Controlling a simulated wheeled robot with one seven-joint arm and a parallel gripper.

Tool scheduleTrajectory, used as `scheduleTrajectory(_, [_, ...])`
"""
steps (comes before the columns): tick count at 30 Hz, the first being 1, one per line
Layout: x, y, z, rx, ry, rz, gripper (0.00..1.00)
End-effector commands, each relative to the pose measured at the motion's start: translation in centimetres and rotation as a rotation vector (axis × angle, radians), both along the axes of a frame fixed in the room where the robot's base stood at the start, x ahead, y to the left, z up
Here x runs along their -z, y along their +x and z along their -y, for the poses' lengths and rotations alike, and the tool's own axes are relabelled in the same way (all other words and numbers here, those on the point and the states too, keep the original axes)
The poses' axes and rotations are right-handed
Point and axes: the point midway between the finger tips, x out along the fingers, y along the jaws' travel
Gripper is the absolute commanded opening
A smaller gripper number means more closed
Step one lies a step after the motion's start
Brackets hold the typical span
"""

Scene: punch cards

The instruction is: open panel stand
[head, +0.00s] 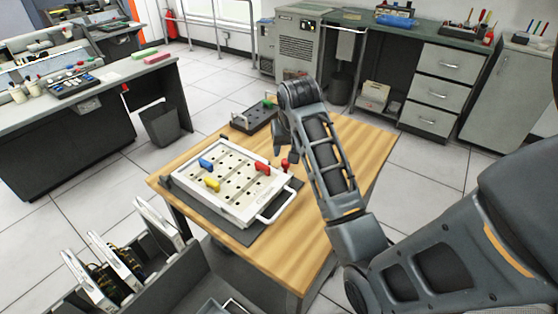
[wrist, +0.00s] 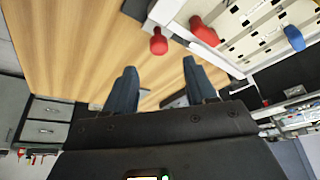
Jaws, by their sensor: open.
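The white panel (head: 228,181) with rows of dark holes lies nearly flat on a dark base (head: 205,208) on the wooden table. A blue peg (head: 206,163), a yellow peg (head: 212,185) and a red peg (head: 262,168) are on it. A white handle (head: 277,206) sticks out at its front right edge. A red knob (head: 285,164) is at its right side; it also shows in the wrist view (wrist: 158,42). My gripper (wrist: 162,82) is open and empty, above the table beyond the panel's right edge and apart from the knob. In the head view my arm partly hides it.
A dark tray (head: 255,118) with green and red pieces stands at the table's back. Bare tabletop (head: 345,190) lies right of the panel. A grey rack (head: 165,262) with upright boards stands at the front left. Benches, bins and cabinets stand further off.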

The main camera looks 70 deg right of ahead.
Motion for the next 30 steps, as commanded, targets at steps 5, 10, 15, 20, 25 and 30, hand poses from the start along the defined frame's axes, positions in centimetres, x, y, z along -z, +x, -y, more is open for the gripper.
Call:
scheduleTrajectory(5, [1.1,0.1,0.6,0.007,0.005,-0.006,0.56])
scheduleTrajectory(10, [3.5,0.6,1.5,0.007,0.006,-0.007,0.56])
scheduleTrajectory(15, [5.6,1.1,2.3,0.005,0.006,-0.006,0.56])
scheduleTrajectory(20, [6.8,1.4,2.6,0.004,0.003,-0.004,0.56])
scheduleTrajectory(25, [7.1,1.5,2.7,0.004,0.003,-0.004,0.56])
scheduleTrajectory(30, [7.1,1.5,2.7,0.004,0.003,-0.004,0.53])
